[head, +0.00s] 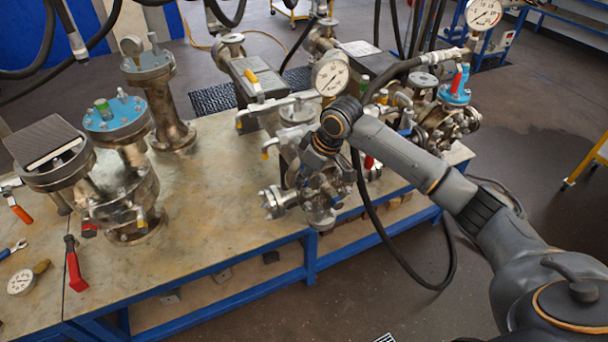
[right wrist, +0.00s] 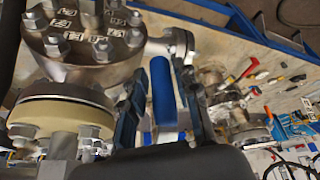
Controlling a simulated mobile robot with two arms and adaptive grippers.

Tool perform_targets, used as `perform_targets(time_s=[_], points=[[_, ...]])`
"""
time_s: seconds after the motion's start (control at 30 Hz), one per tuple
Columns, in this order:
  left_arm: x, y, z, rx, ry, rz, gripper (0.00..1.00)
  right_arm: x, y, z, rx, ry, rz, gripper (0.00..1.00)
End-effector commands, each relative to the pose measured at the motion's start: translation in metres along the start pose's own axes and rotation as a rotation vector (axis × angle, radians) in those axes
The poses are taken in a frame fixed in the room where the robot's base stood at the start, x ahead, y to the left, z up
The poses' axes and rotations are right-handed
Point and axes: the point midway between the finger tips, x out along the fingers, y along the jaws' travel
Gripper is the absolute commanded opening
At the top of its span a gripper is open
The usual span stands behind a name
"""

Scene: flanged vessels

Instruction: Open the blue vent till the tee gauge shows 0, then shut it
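A blue lever handle (right wrist: 162,90), which looks like the blue vent, stands between the two fingers of my right gripper (right wrist: 160,74) in the right wrist view. Narrow gaps show on both sides of it, so the fingers look open around the handle. In the head view my right gripper (head: 314,160) points down at the piping of the middle vessel (head: 322,190) and hides the handle. A dial gauge (head: 330,75) stands just behind my wrist; its reading is too small to tell. My left gripper is not in view.
A second gauge (head: 483,13) stands at the back right. Blue-topped (head: 117,115) and other flanged vessels stand on the bench (head: 225,205). A red-handled tool (head: 74,265) and a loose gauge (head: 21,281) lie at the left. A black hose (head: 400,262) hangs beside my right arm.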

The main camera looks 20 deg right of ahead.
Motion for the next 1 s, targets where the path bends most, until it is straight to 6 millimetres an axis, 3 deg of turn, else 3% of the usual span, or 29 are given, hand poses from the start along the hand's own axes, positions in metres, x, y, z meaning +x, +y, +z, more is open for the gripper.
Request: perform_targets(time_s=[0.43,0.8,1.0], points=[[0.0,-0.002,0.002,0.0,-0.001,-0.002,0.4,-0.008,0.0,-0.001,0.001,0.004,-0.002,0.44],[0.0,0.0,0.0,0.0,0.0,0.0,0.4,-0.082,0.001,-0.001,0.0,0.005,0.001,0.44],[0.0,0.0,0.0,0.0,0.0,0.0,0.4,-0.111,0.001,0.0,0.001,0.003,-0.001,0.44]])
